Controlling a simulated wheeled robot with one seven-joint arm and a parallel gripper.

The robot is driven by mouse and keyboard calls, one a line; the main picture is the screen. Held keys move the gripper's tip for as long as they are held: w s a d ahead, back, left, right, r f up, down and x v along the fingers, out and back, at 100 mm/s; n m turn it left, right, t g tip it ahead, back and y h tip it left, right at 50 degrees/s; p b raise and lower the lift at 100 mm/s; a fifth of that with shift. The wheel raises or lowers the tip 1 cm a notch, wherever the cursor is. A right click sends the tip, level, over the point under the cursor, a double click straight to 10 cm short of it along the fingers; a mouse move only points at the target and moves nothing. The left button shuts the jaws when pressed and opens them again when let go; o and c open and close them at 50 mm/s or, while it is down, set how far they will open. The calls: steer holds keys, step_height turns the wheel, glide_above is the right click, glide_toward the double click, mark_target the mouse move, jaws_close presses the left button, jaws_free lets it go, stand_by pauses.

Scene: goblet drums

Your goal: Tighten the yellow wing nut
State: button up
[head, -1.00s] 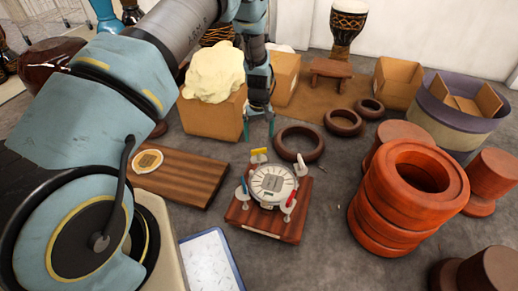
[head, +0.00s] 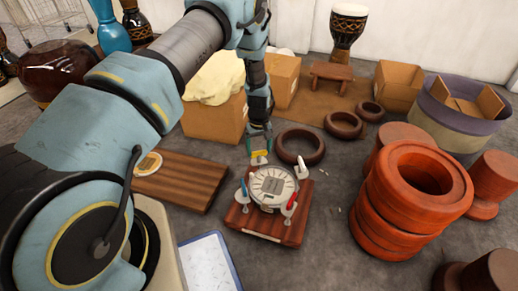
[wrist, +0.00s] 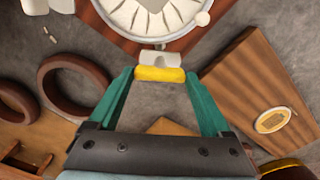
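The yellow wing nut (head: 259,154) sits at the far edge of a round white drum head (head: 272,182), on a white bracket. It also shows in the wrist view (wrist: 160,74). My gripper (head: 258,150) is right at the yellow wing nut, coming down from above. In the wrist view my green fingertips (wrist: 160,78) are spread on either side of it, close to its two ends. I see no clear grip on it. The drum head lies on a reddish-brown wooden board (head: 248,222).
Blue (head: 243,187), red (head: 292,201) and white (head: 301,167) pieces stand around the drum rim. A wooden slab (head: 185,182) lies to the left. Brown rings (head: 300,147) lie behind, and stacked orange-red rings (head: 400,220) stand to the right.

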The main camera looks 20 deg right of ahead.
steer(key=c, duration=0.8)
